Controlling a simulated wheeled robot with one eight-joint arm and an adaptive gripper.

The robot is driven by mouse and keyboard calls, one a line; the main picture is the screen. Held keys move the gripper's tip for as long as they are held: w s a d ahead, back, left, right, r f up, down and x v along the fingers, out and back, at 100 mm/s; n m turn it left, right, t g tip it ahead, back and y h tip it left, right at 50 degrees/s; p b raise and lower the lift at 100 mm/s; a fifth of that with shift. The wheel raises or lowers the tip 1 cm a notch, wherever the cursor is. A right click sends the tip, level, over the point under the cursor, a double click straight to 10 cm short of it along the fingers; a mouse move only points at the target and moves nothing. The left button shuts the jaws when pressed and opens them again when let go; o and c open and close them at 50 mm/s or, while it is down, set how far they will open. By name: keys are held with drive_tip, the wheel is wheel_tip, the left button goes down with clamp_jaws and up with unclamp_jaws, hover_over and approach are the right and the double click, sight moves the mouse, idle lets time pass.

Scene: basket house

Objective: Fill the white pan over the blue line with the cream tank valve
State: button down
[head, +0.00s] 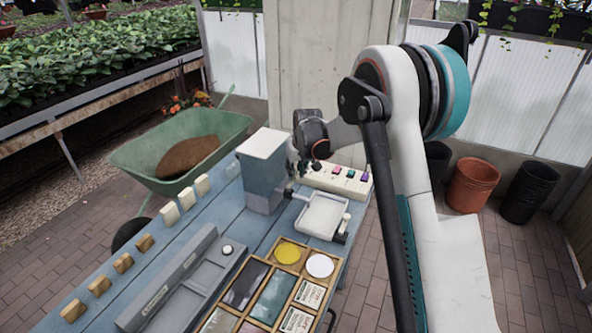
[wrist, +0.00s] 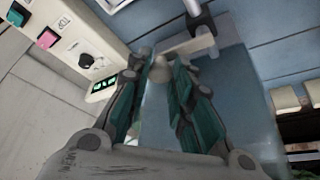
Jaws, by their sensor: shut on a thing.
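The blue-grey tank (head: 264,170) with a pale top stands at the far end of the blue table. The white pan (head: 322,216) sits just right of and in front of it, under a short spout. I cannot make out a blue line or a water level in the pan. My gripper (head: 297,168) is at the tank's right side, partly hidden by the arm. In the wrist view my gripper (wrist: 164,72) is shut on the cream valve (wrist: 159,70), which shows only in part between the fingers. The spout pipe (wrist: 190,46) runs past beyond the fingertips.
A control panel (head: 340,178) with coloured buttons lies behind the pan, close to my gripper. A small white handle (head: 345,222) stands at the pan's right side. A wooden tray (head: 270,292), a grey rail unit (head: 168,290) and several blocks (head: 123,263) fill the nearer table.

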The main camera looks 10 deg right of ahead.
drive_tip(key=shift+s+d+m+g+h, duration=0.2)
drive_tip(key=shift+s+m+h, duration=0.25)
drive_tip(key=shift+m, duration=0.9)
drive_tip(key=shift+s+d+m+g+h, duration=0.15)
drive_tip(key=shift+s+m+h, duration=0.35)
drive_tip(key=shift+m, duration=0.8)
drive_tip(key=shift+s+d+m+g+h, duration=0.15)
drive_tip(key=shift+s+m+h, duration=0.3)
drive_tip(key=shift+m, duration=0.9)
drive_tip(key=c, duration=1.4)
unclamp_jaws()
drive_tip(key=shift+s+r, duration=0.1)
drive_tip(key=v, duration=1.1)
drive_tip(key=shift+s+r, duration=0.25)
drive_tip(key=shift+r, duration=0.05)
drive_tip(key=shift+a, duration=0.1)
